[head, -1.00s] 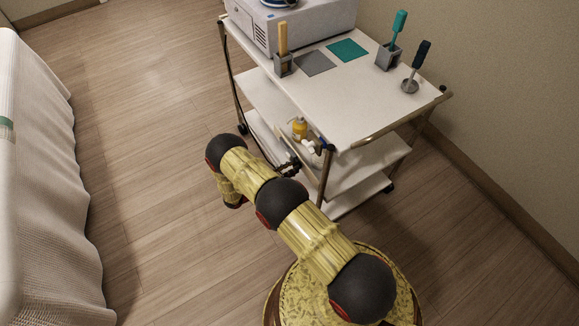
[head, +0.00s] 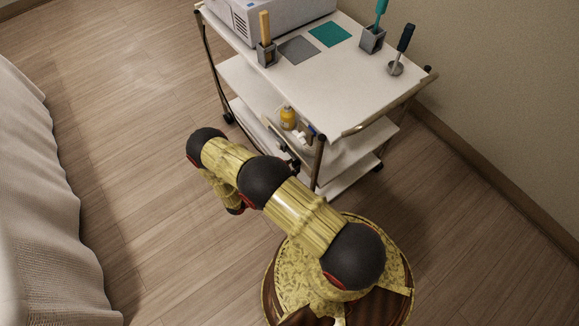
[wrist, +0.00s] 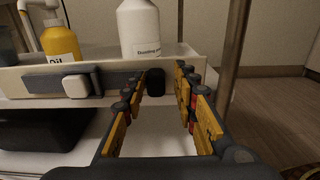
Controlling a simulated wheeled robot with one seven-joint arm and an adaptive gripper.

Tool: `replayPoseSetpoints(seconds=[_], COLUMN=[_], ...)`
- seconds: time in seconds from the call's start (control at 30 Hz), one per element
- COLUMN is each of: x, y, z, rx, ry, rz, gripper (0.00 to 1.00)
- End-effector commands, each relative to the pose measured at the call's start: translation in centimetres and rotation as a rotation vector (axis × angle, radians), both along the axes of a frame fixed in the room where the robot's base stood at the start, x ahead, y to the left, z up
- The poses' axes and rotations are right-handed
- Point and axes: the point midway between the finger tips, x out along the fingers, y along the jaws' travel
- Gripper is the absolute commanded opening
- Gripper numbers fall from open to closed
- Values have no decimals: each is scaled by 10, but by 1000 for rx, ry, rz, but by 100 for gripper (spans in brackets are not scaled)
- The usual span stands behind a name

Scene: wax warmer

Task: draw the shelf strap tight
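The grey shelf strap (wrist: 112,82) runs across the front of a pale tray in the wrist view, with a white block-like buckle (wrist: 76,86) on it. A dark tab (wrist: 155,82) stands at the strap's right end. My gripper (wrist: 162,74) is open, its two yellow-padded fingers pointing at the tray front. The dark tab shows between the fingertips, and I see no grip on it; whether the fingers touch it I cannot tell. In the head view my gripper is mostly hidden behind my arm, beside the cart's middle shelf.
The pale tray (wrist: 20,82) holds a yellow bottle (wrist: 60,42) and a white bottle (wrist: 138,28). A cart post (wrist: 224,45) stands right of the fingers. The cart top (head: 330,90) carries cups with tools. Open floor (head: 130,130) lies left of the cart.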

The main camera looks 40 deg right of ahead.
Motion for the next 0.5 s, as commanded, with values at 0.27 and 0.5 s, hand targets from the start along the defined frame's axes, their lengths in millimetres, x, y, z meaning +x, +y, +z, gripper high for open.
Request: replayPoseSetpoints(seconds=[0.27, 0.5], x=[1, 2], y=[0, 4], z=[0, 1], rx=[0, 0], ry=[-1, -2], rz=[1, 3], gripper=[38, 38])
